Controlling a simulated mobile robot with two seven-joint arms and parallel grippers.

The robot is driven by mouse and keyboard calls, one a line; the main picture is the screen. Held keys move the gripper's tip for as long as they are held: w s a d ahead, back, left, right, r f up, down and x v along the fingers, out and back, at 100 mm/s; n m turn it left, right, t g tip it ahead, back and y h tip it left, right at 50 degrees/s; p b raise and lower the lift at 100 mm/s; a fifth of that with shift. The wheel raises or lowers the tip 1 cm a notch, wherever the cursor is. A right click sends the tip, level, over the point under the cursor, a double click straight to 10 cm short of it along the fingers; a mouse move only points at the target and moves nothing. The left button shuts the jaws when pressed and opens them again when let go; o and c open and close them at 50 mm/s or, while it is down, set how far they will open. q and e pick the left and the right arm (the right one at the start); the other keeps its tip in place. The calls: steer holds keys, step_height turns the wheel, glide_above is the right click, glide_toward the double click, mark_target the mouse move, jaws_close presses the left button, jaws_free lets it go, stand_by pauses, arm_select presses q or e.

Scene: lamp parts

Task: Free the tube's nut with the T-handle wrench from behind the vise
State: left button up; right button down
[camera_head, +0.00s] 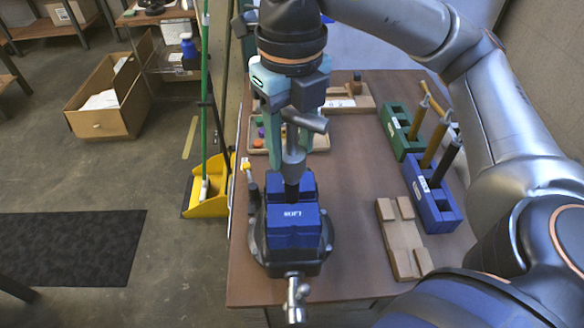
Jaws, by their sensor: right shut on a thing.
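My right gripper (291,140) points down over the vise and is shut on the T-handle wrench (293,160). The wrench is grey and upright, with its crossbar between the fingers. Its lower end meets a dark piece (291,189) at the blue jaws of the vise (293,240); this may be the tube or its nut, but I cannot tell which. Whether the wrench sits on the nut is hidden. The vise has a black round base and a metal handle in front. My left gripper is not in view.
On the brown table (352,255), a green block (400,140) and a blue block (432,200) with upright tools stand at the right. A tan wooden fixture (402,238) lies in front of them. A tray (258,140) with coloured parts is behind the vise.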

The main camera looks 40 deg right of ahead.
steer(key=shift+f+b, duration=0.65)
steer(key=shift+f, duration=0.1)
stand_by(3.3)
steer(key=shift+r, duration=0.2)
stand_by(3.2)
steer(key=shift+f, duration=0.1)
stand_by(0.5)
